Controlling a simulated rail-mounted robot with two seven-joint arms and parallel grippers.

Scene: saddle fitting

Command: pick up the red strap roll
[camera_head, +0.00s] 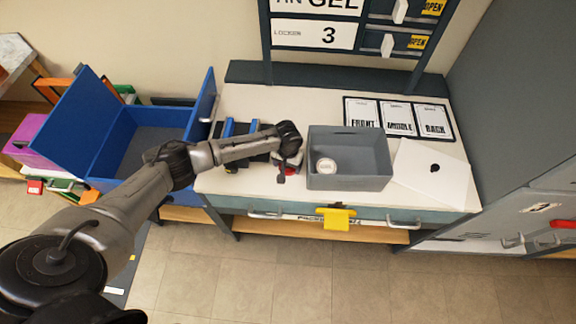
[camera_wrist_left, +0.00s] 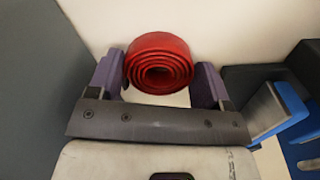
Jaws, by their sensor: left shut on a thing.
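The red strap roll (camera_wrist_left: 158,64) is a coiled spiral between the two purple-padded fingers of my left gripper (camera_wrist_left: 160,78) in the left wrist view. The fingers are closed on its two sides. In the head view my left gripper (camera_head: 287,170) is over the white bench top, just left of the grey bin. The red roll (camera_head: 290,171) shows only in part there, mostly hidden by the gripper. I cannot tell whether the roll touches the bench. My right gripper is not in view.
Blue and black items (camera_head: 238,130) lie left of the gripper. Three labelled cards (camera_head: 398,118) and a white laptop-like panel (camera_head: 430,176) are at right. A blue open box (camera_head: 103,170) stands left.

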